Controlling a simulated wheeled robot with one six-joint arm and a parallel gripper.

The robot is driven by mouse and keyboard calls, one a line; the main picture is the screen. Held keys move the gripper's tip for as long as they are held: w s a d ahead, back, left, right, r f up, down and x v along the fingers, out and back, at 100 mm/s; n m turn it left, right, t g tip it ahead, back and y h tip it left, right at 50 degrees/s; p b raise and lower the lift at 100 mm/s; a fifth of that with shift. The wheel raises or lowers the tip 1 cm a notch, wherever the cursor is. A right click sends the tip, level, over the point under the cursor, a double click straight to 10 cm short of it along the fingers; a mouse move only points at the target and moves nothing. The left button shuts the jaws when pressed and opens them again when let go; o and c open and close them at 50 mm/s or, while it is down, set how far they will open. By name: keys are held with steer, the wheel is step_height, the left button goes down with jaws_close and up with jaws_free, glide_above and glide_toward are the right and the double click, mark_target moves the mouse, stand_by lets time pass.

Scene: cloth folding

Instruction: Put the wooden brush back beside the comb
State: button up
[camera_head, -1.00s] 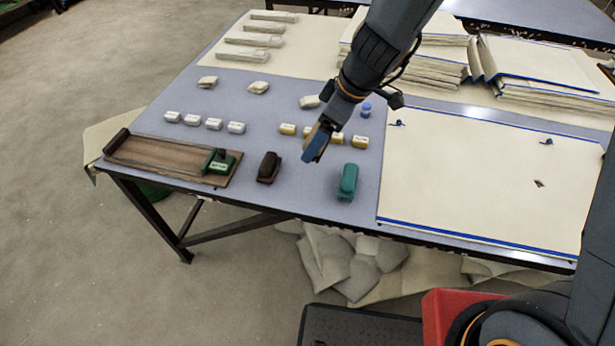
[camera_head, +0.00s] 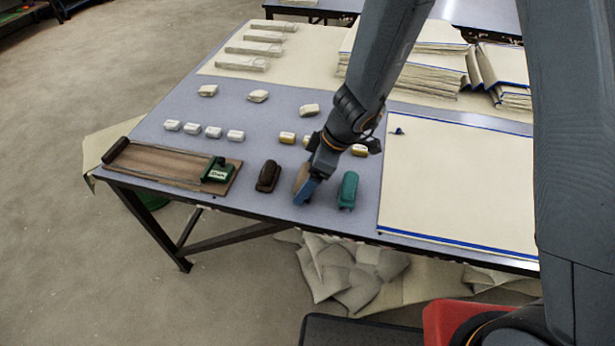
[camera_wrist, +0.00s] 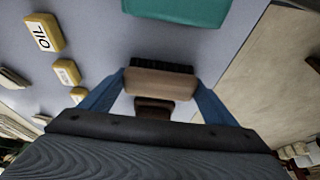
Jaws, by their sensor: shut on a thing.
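My gripper (camera_head: 305,192) is shut on the wooden brush (camera_wrist: 160,83), which has a tan wooden back and dark bristles. In the wrist view the brush sits between the blue fingers. In the head view it is low over the table's front part, partly hidden by the fingers. A dark brown block (camera_head: 268,176) is to its left and a teal block (camera_head: 347,190) to its right, with gaps between. I cannot tell whether the brush touches the table. I cannot make out a comb for sure.
A wooden board (camera_head: 150,166) with a green clamp-like piece (camera_head: 217,171) lies at the table's left. Small white blocks (camera_head: 213,132) and yellow-labelled blocks (camera_head: 287,137) stand behind. A cream cloth (camera_head: 455,185) covers the right. The table's front edge is close.

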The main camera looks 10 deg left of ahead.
steer(key=shift+f, duration=0.15)
steer(key=o, duration=1.2)
steer(key=shift+b, duration=0.3)
steer(key=shift+r+p, duration=0.3)
steer(key=shift+p, duration=0.2)
steer(key=v, duration=1.2)
steer(key=s+d+r+m+h, duration=0.1)
steer(key=s+d+m, duration=0.2)
steer(key=d+m, duration=0.2)
steer(key=s+d+r+m+h, duration=0.1)
steer(key=s+d+m+h, duration=0.1)
steer(key=d+m, duration=0.4)
steer(key=s+d+r+m+h, duration=0.1)
steer(key=s+d+m, duration=0.3)
steer(key=d, duration=0.8)
steer(key=shift+d+r+m+h, duration=0.25)
steer(key=shift+r+m+h, duration=0.05)
steer(key=shift+m, duration=0.7)
